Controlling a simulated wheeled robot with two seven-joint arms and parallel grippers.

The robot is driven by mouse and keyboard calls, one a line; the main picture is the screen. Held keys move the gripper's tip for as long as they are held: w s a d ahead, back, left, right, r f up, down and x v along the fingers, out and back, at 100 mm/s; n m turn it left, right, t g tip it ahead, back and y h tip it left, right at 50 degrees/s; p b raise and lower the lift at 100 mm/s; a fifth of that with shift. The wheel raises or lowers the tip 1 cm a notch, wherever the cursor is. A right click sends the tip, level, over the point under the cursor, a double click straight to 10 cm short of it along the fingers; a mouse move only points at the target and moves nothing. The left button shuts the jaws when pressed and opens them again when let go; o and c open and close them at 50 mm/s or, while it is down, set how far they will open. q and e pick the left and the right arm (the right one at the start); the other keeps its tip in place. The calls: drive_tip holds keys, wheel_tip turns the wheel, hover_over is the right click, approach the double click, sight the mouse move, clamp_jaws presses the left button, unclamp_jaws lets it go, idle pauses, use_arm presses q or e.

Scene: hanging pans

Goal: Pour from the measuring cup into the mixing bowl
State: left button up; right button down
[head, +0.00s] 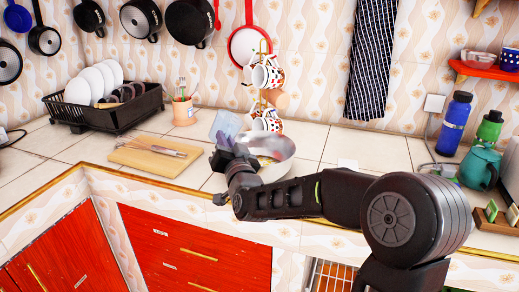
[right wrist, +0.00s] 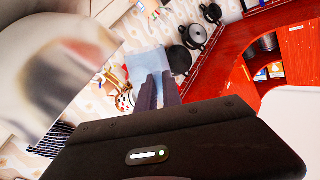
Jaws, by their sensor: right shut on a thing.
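The clear, bluish measuring cup (head: 227,124) is held above the counter and looks tilted. My right gripper (head: 232,155) is shut on it; its fingers (right wrist: 157,92) also reach the cup (right wrist: 146,64) in the right wrist view. The shiny metal mixing bowl (head: 279,149) stands on the counter just right of the gripper, partly hidden by my right arm. In the right wrist view the bowl (right wrist: 45,75) fills the upper left, close to the camera. I cannot tell what is in the cup or whether anything flows. My left gripper is not in view.
A cutting board (head: 150,155) with a whisk lies left of the bowl. A utensil cup (head: 184,112) and a mug rack (head: 264,80) stand behind. A black dish rack (head: 110,118) is at the left, with pans hanging above. A blue bottle (head: 453,125) and teal pot (head: 478,168) stand right.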

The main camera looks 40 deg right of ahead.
drive_tip(key=shift+w+a+r+n+p, duration=0.2)
drive_tip(key=shift+a+r+n+p, duration=0.25)
drive_tip(key=shift+r+n, duration=0.25)
drive_tip(key=shift+w+a+f+n+g+y+p, duration=0.15)
drive_tip(key=shift+w+a+f+n+g+p, duration=0.3)
drive_tip(key=shift+n, duration=0.7)
drive_tip(key=shift+w+a+f+n+g+y+p, duration=0.15)
drive_tip(key=shift+a+f+n+p, duration=0.45)
drive_tip(key=shift+n, duration=0.55)
drive_tip(key=shift+a, duration=0.1)
